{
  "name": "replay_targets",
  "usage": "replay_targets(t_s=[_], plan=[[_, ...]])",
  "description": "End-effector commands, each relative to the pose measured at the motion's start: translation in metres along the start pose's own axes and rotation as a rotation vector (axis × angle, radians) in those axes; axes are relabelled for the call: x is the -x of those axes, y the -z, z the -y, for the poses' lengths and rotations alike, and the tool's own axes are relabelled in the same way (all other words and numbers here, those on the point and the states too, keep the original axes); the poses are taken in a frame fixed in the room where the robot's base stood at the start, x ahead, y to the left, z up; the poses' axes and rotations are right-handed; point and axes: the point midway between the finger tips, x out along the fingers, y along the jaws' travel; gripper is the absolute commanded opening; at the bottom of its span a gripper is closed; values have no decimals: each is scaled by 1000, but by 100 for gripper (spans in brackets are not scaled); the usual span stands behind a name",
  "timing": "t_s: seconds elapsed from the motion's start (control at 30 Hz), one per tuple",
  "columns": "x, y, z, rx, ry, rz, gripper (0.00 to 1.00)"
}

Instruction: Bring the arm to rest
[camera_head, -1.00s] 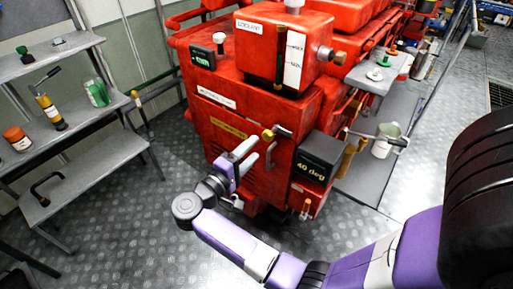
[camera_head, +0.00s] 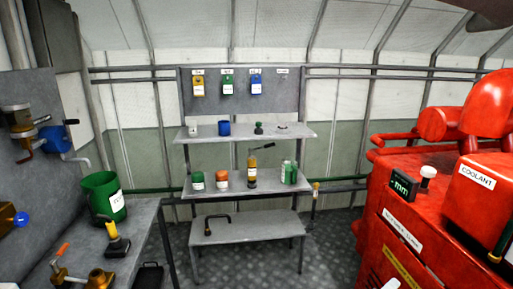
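My gripper and arm do not show clearly in the head view now; only a dark rounded shape shows at the top right edge, and I cannot tell what it is. The red machine (camera_head: 405,215) stands at the right, with a box marked COOLANT (camera_head: 480,205) on it and a dark display reading "mm" (camera_head: 403,186). Whether my gripper is open or shut is hidden.
A grey shelf rack (camera_head: 245,233) stands at the back with cans, a green jug (camera_head: 289,172) and a pump-like tool (camera_head: 252,168). A workbench (camera_head: 140,215) at the left holds a green bucket (camera_head: 104,197).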

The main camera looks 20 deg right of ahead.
Motion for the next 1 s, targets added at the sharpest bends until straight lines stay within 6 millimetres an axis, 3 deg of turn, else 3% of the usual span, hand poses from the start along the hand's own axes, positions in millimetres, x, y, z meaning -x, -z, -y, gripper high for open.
replay_targets(t_s=[0.1, 0.2, 0.3, 0.43, 0.57, 0.7, 1.0], plan=[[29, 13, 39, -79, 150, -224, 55], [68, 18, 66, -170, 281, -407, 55], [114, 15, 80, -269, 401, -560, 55], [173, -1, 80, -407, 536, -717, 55], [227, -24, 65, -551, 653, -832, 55], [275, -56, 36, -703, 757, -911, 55], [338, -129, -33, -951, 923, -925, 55]])
